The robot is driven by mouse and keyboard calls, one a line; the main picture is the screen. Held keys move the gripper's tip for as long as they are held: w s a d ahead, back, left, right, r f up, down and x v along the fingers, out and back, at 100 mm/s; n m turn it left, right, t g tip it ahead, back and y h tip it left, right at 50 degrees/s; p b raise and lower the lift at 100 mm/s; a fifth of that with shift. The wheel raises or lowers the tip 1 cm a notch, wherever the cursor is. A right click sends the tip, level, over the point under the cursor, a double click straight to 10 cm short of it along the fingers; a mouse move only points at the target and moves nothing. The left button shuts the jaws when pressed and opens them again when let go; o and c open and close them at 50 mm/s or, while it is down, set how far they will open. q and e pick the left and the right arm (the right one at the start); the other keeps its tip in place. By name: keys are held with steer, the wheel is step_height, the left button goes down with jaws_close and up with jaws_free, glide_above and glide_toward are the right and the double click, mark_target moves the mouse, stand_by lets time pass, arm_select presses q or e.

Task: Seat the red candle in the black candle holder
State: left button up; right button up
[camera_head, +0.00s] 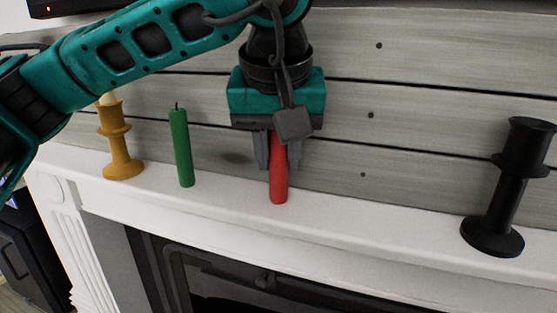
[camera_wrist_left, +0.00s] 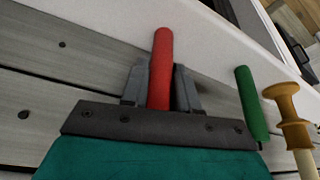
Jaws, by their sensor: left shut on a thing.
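The red candle (camera_head: 278,186) is upright at the middle of the white mantel, its lower end at or just above the surface; I cannot tell if it touches. My left gripper (camera_head: 278,160) is shut on the red candle from above, with its upper part hidden by the gripper. In the left wrist view the red candle (camera_wrist_left: 161,70) stands out between the fingers of the left gripper (camera_wrist_left: 161,88). The black candle holder (camera_head: 504,190) stands upright on the mantel at the far right, apart from the gripper, and its top shows no candle. My right gripper is not in view.
A green candle (camera_head: 181,147) stands left of the red one. A yellow holder (camera_head: 118,142) with a pale candle stands farther left. The mantel (camera_head: 370,223) between the red candle and black holder is clear. A plank wall (camera_head: 430,95) rises close behind.

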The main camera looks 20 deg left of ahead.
arm_select(q)
jaws_close()
